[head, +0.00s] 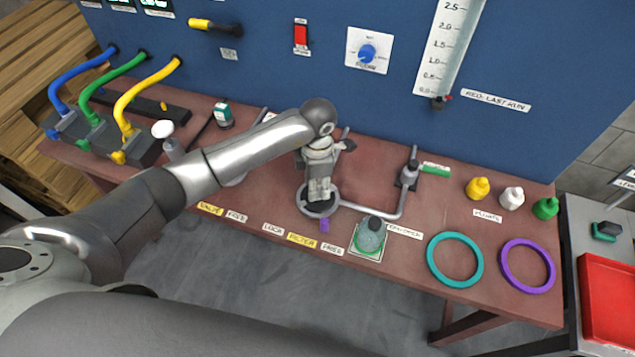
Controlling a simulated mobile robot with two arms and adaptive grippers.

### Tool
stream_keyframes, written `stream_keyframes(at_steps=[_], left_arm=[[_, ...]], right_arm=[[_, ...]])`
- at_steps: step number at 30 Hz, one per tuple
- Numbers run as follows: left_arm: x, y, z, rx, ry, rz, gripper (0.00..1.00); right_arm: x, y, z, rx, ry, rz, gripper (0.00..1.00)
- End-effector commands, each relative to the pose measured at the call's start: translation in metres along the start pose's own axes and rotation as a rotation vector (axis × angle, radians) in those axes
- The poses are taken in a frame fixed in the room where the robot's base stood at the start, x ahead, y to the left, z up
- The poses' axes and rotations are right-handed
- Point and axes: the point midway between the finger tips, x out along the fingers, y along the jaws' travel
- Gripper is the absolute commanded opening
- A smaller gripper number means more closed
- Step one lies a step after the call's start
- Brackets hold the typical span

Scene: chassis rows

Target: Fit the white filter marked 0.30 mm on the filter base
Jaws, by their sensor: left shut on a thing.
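My left gripper (319,190) points down over the round grey filter base (318,212), near the middle of the bench. Its fingers are shut on a pale thing at their tips, apparently the white filter, mostly hidden by the fingers. No 0.30 mm marking is readable. The fingertips are at or just above the ring of the base; I cannot tell whether the filter touches it. A small purple piece (324,225) is at the front of the base. My right gripper is not in view.
A grey pipe (375,212) runs right from the base. A dark green-grey domed part (370,238) stands on a square pad in front. Teal (455,283) and purple (528,290) rings lie at right. Hoses (148,87) are at left.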

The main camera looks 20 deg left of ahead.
Motion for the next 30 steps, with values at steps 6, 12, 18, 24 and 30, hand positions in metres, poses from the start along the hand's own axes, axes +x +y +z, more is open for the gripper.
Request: stream_keyframes(at_steps=[6,12,18,24,30], left_arm=[[0.008,0.000,0.000,0.000,0.000,0.001,0.10],[0.009,0.000,0.000,0.000,0.000,0.001,0.46],[0.009,0.000,0.000,0.000,0.000,0.001,0.58],[0.009,0.000,0.000,0.000,0.000,0.000,0.58],[-0.011,0.001,0.001,0.001,-0.003,0.003,0.58]], right_arm=[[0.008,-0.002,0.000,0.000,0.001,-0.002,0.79],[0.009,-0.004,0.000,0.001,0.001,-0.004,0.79],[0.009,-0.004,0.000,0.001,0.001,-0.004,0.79],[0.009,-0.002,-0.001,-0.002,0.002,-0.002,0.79],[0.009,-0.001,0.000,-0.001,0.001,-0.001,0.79]])
